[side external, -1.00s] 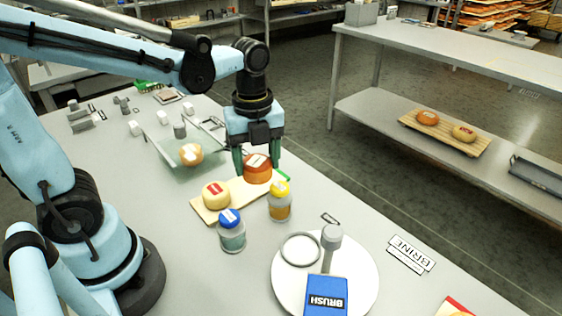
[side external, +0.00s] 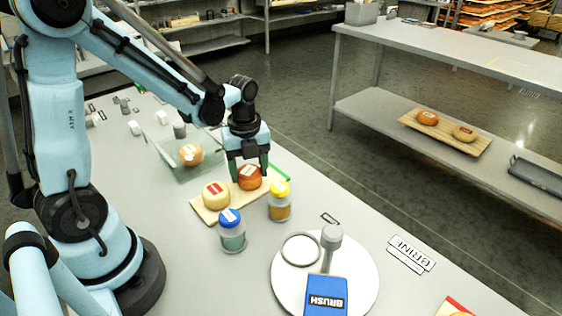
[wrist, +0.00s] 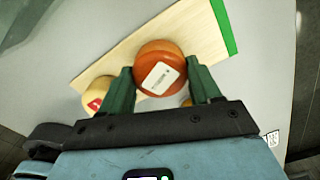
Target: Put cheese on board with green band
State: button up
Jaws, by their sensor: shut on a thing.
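An orange cheese wheel with a white label (side external: 249,178) is between the fingers of my gripper (side external: 249,168), at the green-band end of a wooden board (side external: 203,211). The wrist view shows the orange wheel (wrist: 160,69) gripped by both green fingers (wrist: 163,88), over the board (wrist: 105,62). Whether its underside touches the board cannot be told. The green band (side external: 279,173) is at the board's far right end and also shows in the wrist view (wrist: 222,26). A pale yellow cheese with a red label (side external: 215,195) sits on the board's near left end.
A jar with a yellow lid (side external: 280,202) and a jar with a blue lid (side external: 231,231) stand close in front of the board. A tan cheese (side external: 190,154) sits in a clear tray (side external: 205,171) behind. A round white plate (side external: 362,283) lies in front.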

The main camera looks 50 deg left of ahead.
aim_at(249, 170)
jog(key=shift+f, duration=0.15)
jog(key=o, duration=1.2)
notch_tip(249, 170, up, 12)
jog(key=s+d+n+t, duration=0.2)
jog(key=d+n+t, duration=0.1)
jog(key=n, duration=0.8)
jog(key=s+d+n+t, duration=0.2)
jog(key=d+n+t, duration=0.1)
jog(key=n, duration=0.8)
jog(key=shift+f+n+t, duration=0.3)
jog(key=shift+f+t, duration=0.05)
jog(key=shift+t, duration=0.25)
